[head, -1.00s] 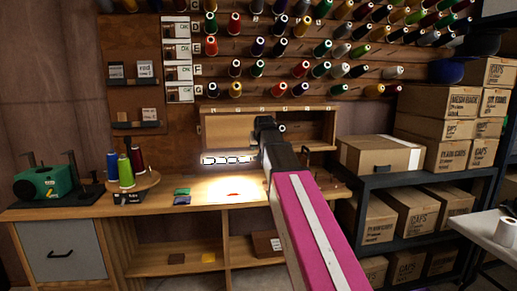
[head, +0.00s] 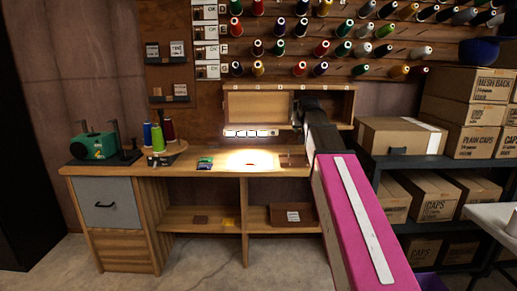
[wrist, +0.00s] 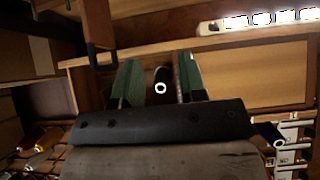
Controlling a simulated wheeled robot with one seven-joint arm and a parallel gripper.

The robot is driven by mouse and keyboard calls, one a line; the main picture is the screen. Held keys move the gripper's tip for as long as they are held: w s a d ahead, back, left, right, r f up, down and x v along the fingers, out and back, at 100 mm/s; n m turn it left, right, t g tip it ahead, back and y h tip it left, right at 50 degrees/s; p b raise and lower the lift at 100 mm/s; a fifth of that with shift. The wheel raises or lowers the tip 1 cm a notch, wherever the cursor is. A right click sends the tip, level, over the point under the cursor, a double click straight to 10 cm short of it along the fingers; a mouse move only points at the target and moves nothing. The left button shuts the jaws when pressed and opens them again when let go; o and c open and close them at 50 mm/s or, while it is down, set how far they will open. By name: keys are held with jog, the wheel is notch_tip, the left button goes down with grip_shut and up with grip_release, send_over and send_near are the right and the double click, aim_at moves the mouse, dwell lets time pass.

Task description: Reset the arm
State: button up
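My arm reaches forward in the head view, and my dark gripper (head: 306,98) is at the wall shelf (head: 262,108) above the bench, around its right part. In the wrist view my gripper (wrist: 158,78) shows two green fingers spread apart. A dark thread cone (wrist: 161,76) with a white ring at its end shows between the fingers, with gaps visible on both sides. It appears to stand in or before the shelf, not clamped. The head view does not show this cone clearly, as my arm covers that spot.
The bench (head: 210,165) carries a green machine (head: 94,147), several cones and a bright lit spot. A thread rack (head: 330,40) hangs above. Cardboard boxes (head: 400,135) fill the right shelving. Open floor (head: 200,262) lies in front of the bench.

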jog(key=s+f+g, duration=0.3)
jog(key=s+f, duration=0.6)
jog(key=f, duration=0.5)
jog(key=s+f+g, duration=0.3)
jog(key=s+f, duration=0.7)
jog(key=f, duration=0.5)
jog(key=s+f+g, duration=0.3)
jog(key=s+f, duration=0.7)
jog(key=f, duration=0.4)
jog(key=shift+s+a+f, duration=0.15)
jog(key=shift+a+f, duration=0.05)
jog(key=shift+f, duration=0.15)
